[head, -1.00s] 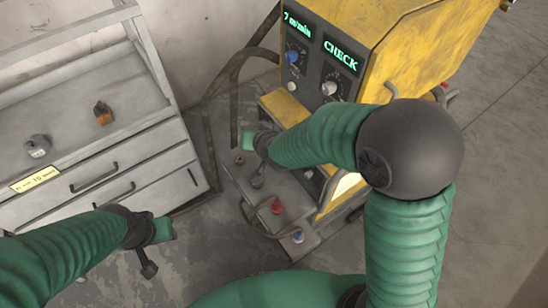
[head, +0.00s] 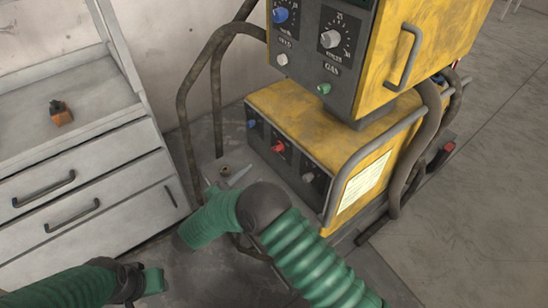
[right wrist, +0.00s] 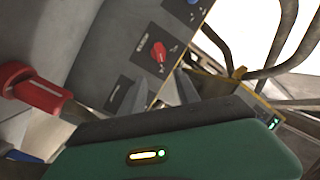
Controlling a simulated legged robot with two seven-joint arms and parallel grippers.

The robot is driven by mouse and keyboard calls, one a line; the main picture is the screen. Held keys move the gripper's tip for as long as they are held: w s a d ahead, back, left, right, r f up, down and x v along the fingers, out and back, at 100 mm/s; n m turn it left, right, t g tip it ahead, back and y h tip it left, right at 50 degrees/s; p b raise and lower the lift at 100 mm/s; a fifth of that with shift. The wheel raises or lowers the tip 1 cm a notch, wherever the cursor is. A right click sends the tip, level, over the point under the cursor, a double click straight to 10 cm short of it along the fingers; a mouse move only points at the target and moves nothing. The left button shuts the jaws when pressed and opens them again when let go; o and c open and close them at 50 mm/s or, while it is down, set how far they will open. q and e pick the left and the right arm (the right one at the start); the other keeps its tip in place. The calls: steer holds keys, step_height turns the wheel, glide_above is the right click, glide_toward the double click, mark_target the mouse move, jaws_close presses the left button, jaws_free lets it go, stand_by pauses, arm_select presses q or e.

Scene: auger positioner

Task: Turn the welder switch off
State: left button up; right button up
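The yellow welder's lower unit (head: 375,150) has a dark front panel with a red switch (head: 278,147) between a blue knob and a pale knob. The red switch also shows in the right wrist view (right wrist: 158,52), its handle tilted in the picture. My right gripper (head: 227,181) is in front of and below the panel, apart from the switch. In the right wrist view its two grey fingers (right wrist: 158,92) stand apart with nothing between them. My left gripper (head: 150,282) is at the lower left, away from the welder; its fingers are not clear.
The upper unit (head: 330,50) overhangs with knobs and a green button. Thick hoses (head: 190,90) curve at the left. A red plug (right wrist: 35,88) shows close by in the right wrist view. A grey drawer cabinet (head: 90,190) stands left; open floor lies right.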

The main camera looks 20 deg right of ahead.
mark_target(277, 150)
steer(key=b+x, duration=0.3)
steer(key=x, duration=0.8)
steer(key=shift+w+f, duration=0.15)
steer(key=shift+w, duration=0.15)
steer(key=shift+w+d, duration=0.25)
steer(key=shift+d, duration=0.2)
jaws_close()
